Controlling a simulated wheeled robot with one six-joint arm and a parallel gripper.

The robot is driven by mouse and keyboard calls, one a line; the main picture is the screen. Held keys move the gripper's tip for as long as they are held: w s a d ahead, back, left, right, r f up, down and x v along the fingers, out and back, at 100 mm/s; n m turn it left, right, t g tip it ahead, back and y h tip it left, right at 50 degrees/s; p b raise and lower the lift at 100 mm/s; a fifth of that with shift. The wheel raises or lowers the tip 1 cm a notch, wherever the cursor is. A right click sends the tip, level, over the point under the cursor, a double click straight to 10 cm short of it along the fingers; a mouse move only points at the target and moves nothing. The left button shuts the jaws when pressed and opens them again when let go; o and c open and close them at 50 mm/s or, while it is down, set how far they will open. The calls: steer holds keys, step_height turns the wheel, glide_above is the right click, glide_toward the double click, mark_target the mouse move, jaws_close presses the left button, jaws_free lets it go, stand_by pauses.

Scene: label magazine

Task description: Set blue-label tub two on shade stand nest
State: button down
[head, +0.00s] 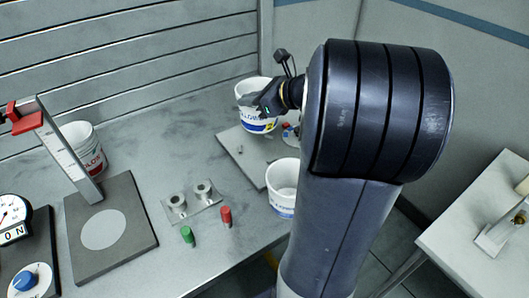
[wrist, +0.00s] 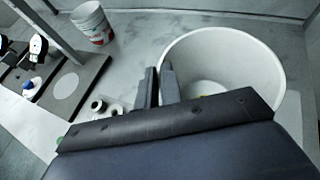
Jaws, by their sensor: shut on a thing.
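My gripper (head: 268,100) is shut on the rim of a white tub with a blue label (head: 254,122), at the back of the bench. In the wrist view the fingers (wrist: 160,88) grip the left wall of this open tub (wrist: 250,50). The tub is upright, above or at the far edge of a grey plate; I cannot tell whether it touches. Another blue-label white tub (head: 283,200) stands nearer, partly behind my arm. Which is number two is not readable. A dark base with a pale round disc (head: 104,229), perhaps the shade stand nest, is bare.
A scaled post (head: 68,155) with a red clamp rises from the dark base. A red-label tub (head: 88,150) stands behind it. A small plate with two metal bushes (head: 190,202), a green peg (head: 188,236) and a red peg (head: 226,216) occupy the middle. A dial unit (head: 14,222) is left.

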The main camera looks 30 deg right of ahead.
step_height(320, 180, down, 10)
steer(key=shift+s+b, duration=0.3)
steer(key=shift+b, duration=0.05)
steer(key=shift+f, duration=0.15)
steer(key=c, duration=1.6)
jaws_free()
steer(key=shift+o, duration=0.2)
steer(key=v, duration=1.2)
steer(key=shift+b, duration=0.3)
